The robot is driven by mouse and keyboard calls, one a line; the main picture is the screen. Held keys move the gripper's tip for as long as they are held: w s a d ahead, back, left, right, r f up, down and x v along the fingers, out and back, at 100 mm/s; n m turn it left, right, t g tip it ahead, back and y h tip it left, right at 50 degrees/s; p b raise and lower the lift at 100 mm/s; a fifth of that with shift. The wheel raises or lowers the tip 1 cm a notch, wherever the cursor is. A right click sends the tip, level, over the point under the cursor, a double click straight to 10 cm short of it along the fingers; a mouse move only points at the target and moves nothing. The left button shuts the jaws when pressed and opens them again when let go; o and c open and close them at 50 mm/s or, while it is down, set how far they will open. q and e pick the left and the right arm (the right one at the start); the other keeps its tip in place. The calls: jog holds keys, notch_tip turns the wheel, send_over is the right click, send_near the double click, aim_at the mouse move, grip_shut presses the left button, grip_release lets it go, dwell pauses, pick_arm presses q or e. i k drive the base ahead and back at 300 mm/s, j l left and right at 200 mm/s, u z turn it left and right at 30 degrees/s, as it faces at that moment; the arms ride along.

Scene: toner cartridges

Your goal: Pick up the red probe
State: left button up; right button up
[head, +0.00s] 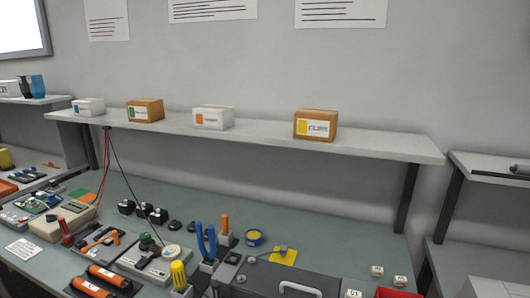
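Thin red leads (104,165) hang from the front edge of the wall shelf down to the bench at the left. A small red upright piece (66,232) stands beside the beige meter-like box (62,221). I cannot tell for certain which red part is the probe, as it is small and far off. Neither of my grippers shows in the head view.
The wall shelf (260,139) carries several small boxes and overhangs the back of the bench (330,235). Pliers (205,240), a yellow-handled tool (179,274), orange cylinders (108,276) and a grey case (285,278) crowd the front. The bench's back right is clear.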

aim_at(62, 223)
jog(key=u, duration=1.4)
jog(key=z, duration=1.3)
jog(key=u, duration=1.3)
jog(key=i+j+u, duration=0.1)
jog(key=i, duration=0.1)
